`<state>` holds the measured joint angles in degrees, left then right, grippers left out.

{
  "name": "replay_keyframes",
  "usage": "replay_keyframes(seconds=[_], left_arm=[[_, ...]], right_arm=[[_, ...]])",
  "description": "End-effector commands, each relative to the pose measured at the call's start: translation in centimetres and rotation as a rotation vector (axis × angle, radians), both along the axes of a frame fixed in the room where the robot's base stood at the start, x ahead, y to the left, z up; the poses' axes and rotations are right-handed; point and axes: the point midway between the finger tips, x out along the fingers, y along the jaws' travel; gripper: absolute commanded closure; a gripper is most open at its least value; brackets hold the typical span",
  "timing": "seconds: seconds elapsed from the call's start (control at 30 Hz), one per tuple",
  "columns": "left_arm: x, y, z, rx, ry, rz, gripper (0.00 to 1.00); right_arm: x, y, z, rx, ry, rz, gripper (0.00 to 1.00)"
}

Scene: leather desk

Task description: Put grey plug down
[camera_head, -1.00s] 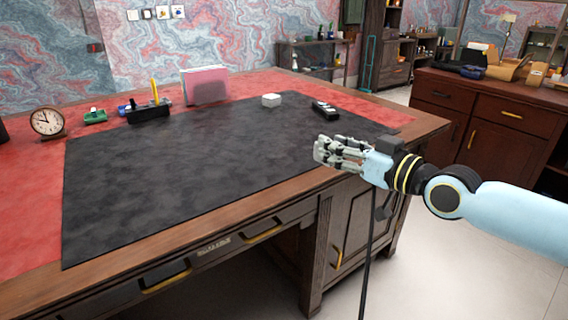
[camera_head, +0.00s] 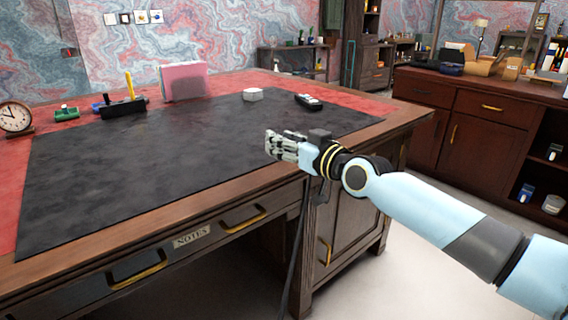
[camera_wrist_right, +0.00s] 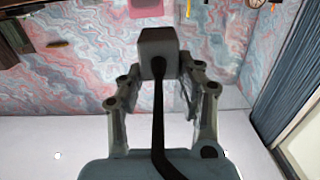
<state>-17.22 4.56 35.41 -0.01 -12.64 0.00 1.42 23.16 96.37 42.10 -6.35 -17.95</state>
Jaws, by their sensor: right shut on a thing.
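My right gripper (camera_head: 272,146) reaches in from the right, above the front right part of the desk's dark mat (camera_head: 140,165). In the right wrist view it is shut on the grey plug (camera_wrist_right: 158,42), a small block between the fingertips. A dark cable (camera_wrist_right: 158,115) runs from the plug back toward the wrist. My left gripper is out of view.
The mat's middle is clear. A wooden cabinet (camera_head: 478,115) stands at right.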

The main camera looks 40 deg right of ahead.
Motion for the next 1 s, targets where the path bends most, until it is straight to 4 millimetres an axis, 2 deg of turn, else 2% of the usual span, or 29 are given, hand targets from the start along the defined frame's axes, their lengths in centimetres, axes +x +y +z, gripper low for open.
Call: replay_keyframes(seconds=[0.03, 0.17, 0.4, 0.43, 0.6, 0.87, 1.0], left_arm=[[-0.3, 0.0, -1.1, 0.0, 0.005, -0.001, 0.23], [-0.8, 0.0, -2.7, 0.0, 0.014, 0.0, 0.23], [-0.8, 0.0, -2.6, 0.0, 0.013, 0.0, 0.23], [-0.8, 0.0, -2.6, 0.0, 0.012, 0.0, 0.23], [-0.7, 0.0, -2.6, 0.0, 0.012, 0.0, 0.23], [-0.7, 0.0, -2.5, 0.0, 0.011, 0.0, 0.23], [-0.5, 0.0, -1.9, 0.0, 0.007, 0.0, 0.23]], right_arm=[[0.0, 0.0, -1.4, 0.001, 0.004, 0.0, 1.0], [-0.1, 0.0, -3.5, 0.001, 0.006, 0.0, 1.0], [0.0, 0.0, -3.3, 0.0, 0.001, 0.0, 1.0], [0.0, 0.0, -3.3, 0.0, 0.002, 0.0, 0.64], [-0.1, 0.0, -3.3, 0.0, 0.001, 0.0, 0.43], [-0.2, 0.0, -3.3, 0.0, 0.002, 0.0, 0.43], [-1.4, -0.2, -3.1, -0.002, 0.003, -0.001, 0.43]])
